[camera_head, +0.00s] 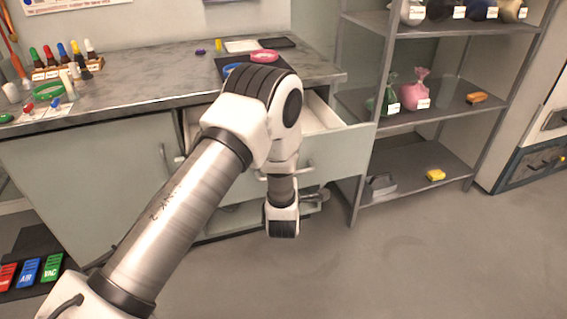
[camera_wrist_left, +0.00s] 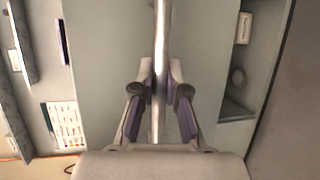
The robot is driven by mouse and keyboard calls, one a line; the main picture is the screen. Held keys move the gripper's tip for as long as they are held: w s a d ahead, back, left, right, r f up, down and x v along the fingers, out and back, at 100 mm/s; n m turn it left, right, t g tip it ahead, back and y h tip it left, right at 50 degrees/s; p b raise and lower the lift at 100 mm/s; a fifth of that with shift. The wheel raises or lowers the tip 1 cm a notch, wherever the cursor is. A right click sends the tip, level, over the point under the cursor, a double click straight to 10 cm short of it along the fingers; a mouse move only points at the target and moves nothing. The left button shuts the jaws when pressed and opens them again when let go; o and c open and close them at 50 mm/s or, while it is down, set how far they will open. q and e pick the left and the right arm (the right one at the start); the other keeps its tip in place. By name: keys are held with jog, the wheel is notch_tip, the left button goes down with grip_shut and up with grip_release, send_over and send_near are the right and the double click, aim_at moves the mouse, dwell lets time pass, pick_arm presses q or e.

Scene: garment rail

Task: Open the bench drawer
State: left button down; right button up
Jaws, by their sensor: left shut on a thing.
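The bench drawer (camera_head: 345,152) stands pulled out from under the bench top, and its pale inside (camera_head: 318,116) shows. Its front panel also fills much of the left wrist view (camera_wrist_left: 200,50). My left gripper (camera_wrist_left: 160,88) is shut on the drawer's bar handle (camera_wrist_left: 161,40), which runs between the two fingers. In the head view my left arm covers much of the drawer front, and the fingers are mostly hidden behind it. My right gripper is in neither view.
The bench top (camera_head: 150,75) holds bottles, coloured rings and a dark mat. A metal shelf rack (camera_head: 360,185) stands close to the drawer's right side, with bags and small items on it. The floor (camera_head: 400,265) in front is clear.

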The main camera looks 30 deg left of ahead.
pick_arm(q)
jog(key=shift+s+d, duration=0.6)
jog(key=shift+d, duration=0.1)
jog(key=c, duration=1.2)
grip_release()
jog(key=v, duration=1.2)
jog(key=shift+f, duration=0.1)
